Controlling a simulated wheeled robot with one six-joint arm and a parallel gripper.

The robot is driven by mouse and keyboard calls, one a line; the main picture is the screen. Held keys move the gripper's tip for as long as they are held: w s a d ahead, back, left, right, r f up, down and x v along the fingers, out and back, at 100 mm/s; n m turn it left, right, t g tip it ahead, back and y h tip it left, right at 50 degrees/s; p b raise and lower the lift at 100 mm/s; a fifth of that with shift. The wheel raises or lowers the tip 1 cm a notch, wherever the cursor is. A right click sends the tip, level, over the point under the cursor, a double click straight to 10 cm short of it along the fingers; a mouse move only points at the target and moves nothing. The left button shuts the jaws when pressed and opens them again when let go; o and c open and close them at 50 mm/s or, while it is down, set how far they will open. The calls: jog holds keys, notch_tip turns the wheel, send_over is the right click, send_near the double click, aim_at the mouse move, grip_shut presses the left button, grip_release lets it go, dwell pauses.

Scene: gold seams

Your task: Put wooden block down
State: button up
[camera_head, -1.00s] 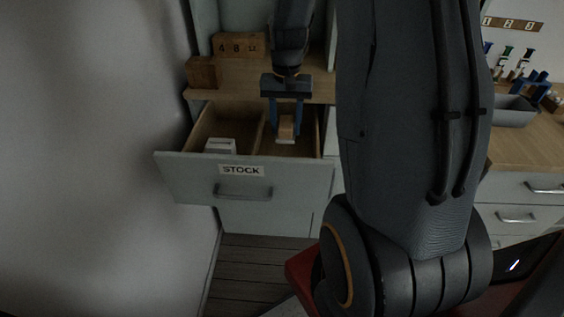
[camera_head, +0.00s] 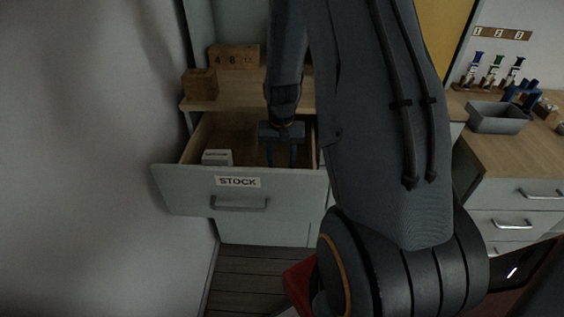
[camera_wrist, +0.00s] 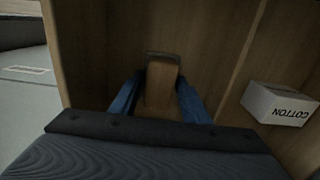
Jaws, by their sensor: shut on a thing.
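The wooden block (camera_wrist: 161,88) shows in the wrist view between the two blue fingers of my gripper (camera_wrist: 160,92). My gripper is shut on it. In the head view my gripper (camera_head: 281,155) points down into the right part of the open STOCK drawer (camera_head: 185,190); the block is hidden there by the drawer front. In the wrist view the block is low inside the right compartment, with the drawer walls around it. I cannot tell whether it touches the drawer floor.
A white box marked COTTON (camera_wrist: 278,104) lies in the other compartment, past a wooden divider (camera_wrist: 243,65); it shows also in the head view (camera_head: 217,157). A wooden cube (camera_head: 200,85) and a number-block calendar (camera_head: 233,56) stand on the shelf behind. A grey bin (camera_head: 497,118) is on the right counter.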

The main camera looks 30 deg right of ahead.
aim_at(282, 161)
jog(key=shift+f, duration=0.15)
jog(key=o, duration=1.2)
jog(key=shift+c, duration=0.2)
notch_tip(282, 161, up, 12)
jog(key=b, duration=0.1)
jog(key=shift+r, duration=0.25)
